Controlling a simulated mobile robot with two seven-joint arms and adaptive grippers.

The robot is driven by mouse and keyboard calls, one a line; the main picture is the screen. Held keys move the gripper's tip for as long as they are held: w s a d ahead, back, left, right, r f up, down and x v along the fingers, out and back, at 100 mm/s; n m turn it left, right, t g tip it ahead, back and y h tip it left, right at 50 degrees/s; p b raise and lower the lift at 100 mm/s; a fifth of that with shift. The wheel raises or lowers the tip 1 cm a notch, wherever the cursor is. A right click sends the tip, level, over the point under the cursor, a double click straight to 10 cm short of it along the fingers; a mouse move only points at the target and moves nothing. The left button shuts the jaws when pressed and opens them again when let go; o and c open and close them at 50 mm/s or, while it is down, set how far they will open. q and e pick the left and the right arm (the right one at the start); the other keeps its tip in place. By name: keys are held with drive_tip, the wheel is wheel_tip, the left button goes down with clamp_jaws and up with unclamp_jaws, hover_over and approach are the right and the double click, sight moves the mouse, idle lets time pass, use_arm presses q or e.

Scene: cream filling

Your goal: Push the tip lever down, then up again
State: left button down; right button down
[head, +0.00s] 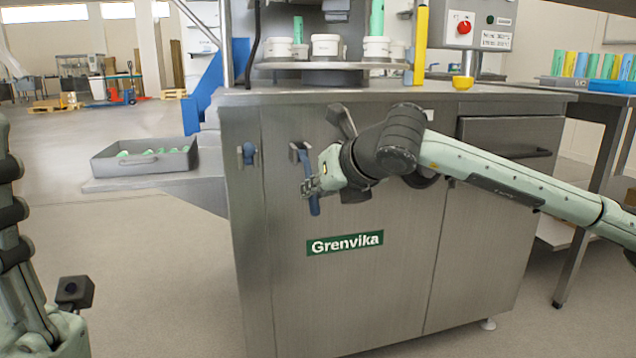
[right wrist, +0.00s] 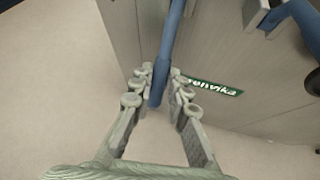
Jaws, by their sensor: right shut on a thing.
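A blue lever (head: 314,205) hangs downward, slightly tilted, from a bracket (head: 297,150) on the front of the steel machine. My right gripper (head: 311,187) is at this lever, with its fingers around the lower part. In the right wrist view the lever (right wrist: 168,60) runs down between the two fingers, and my right gripper (right wrist: 160,88) is shut on it. No label shows which is the tip lever. My left gripper is not visible.
The steel machine (head: 390,260) with a green Grenvika label (head: 345,243) fills the middle. A grey tray (head: 145,168) with green items stands on a shelf at its left. A turntable (head: 330,66) with white cups is above. The floor in front is clear.

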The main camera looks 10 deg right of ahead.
drive_tip(key=shift+w+f+t, duration=0.2)
drive_tip(key=shift+f+t, duration=0.2)
drive_tip(key=shift+t, duration=0.1)
drive_tip(key=shift+d, duration=0.1)
drive_tip(key=c, duration=1.5)
unclamp_jaws()
drive_tip(key=shift+o, duration=0.2)
drive_tip(key=shift+s, duration=0.15)
drive_tip(key=v, duration=1.1)
drive_tip(key=shift+s+r, duration=0.2)
drive_tip(key=shift+s, duration=0.05)
